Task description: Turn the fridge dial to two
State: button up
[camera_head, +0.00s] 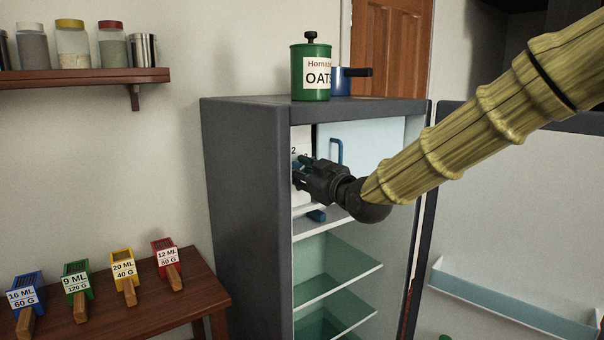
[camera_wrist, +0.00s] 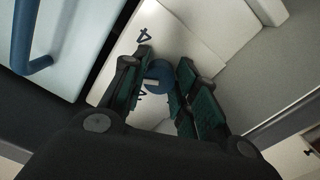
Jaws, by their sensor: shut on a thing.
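The fridge (camera_head: 243,190) stands open, and my gripper (camera_head: 305,175) reaches into its upper part. The dial is a small blue round knob (camera_wrist: 159,77) with a pale bar across it, set on a white panel (camera_wrist: 192,45). In the wrist view my green-padded gripper (camera_wrist: 165,88) has its fingers on both sides of the dial and is shut on it. A "4" shows on the panel above the dial, and another mark below is partly hidden by a finger. In the head view a "2" shows on the panel just above my gripper. The dial's exact setting cannot be told.
A blue-handled inner door (camera_head: 337,152) is right beside the panel. Glass shelves (camera_head: 338,268) lie below. The fridge door (camera_head: 500,210) is swung open to the right. A green oats canister (camera_head: 311,70) and a blue pan (camera_head: 340,82) stand on top.

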jog(key=o, duration=1)
jog(key=v, duration=1.2)
